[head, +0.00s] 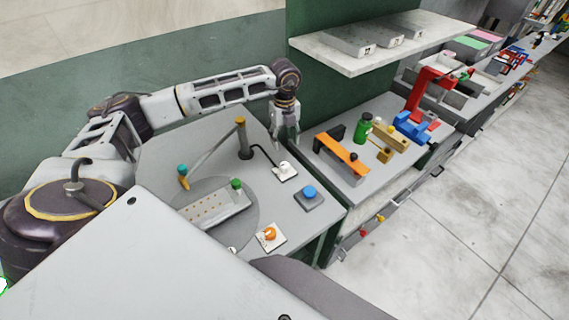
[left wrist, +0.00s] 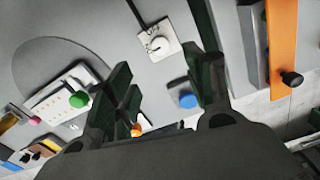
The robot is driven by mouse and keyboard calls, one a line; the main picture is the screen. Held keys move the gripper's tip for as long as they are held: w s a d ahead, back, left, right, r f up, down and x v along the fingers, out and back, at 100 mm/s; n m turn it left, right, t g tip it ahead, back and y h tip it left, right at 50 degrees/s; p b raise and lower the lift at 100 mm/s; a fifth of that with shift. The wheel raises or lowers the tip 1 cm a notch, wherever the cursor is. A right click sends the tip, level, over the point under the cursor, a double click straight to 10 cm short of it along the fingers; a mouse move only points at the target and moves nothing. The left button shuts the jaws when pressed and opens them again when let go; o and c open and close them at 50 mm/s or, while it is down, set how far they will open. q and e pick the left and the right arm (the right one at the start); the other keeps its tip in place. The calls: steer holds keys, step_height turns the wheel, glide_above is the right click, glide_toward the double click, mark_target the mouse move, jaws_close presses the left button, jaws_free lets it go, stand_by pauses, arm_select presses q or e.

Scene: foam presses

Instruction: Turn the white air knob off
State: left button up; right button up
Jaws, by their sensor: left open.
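The white air knob (head: 284,168) sits on a small white square plate on the grey bench top, with a black cable running to it. In the left wrist view the knob (left wrist: 159,45) shows round, with small dark lettering on its plate that I cannot read for certain. My left gripper (head: 286,136) hangs above and just behind the knob in the head view, fingers pointing down. In the left wrist view its two dark fingers (left wrist: 165,80) are spread apart with nothing between them, and the knob lies beyond the fingertips, apart from them. My right gripper is not in view.
A blue button (head: 309,192) and an orange knob (head: 269,234) are near the front of the bench. A perforated fixture (head: 215,207) with a green knob (head: 236,184) lies to the left. A post (head: 243,140) stands behind. An orange bar (head: 341,152) is on the right-hand bench.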

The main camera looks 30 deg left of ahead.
mark_target(285, 164)
arm_select(q)
step_height(285, 164, down, 12)
steer(key=shift+r+p, duration=0.1)
steer(key=shift+p, duration=1.15)
steer(key=shift+f, duration=0.75)
steer(key=c, duration=0.8)
steer(key=shift+c, duration=1.2)
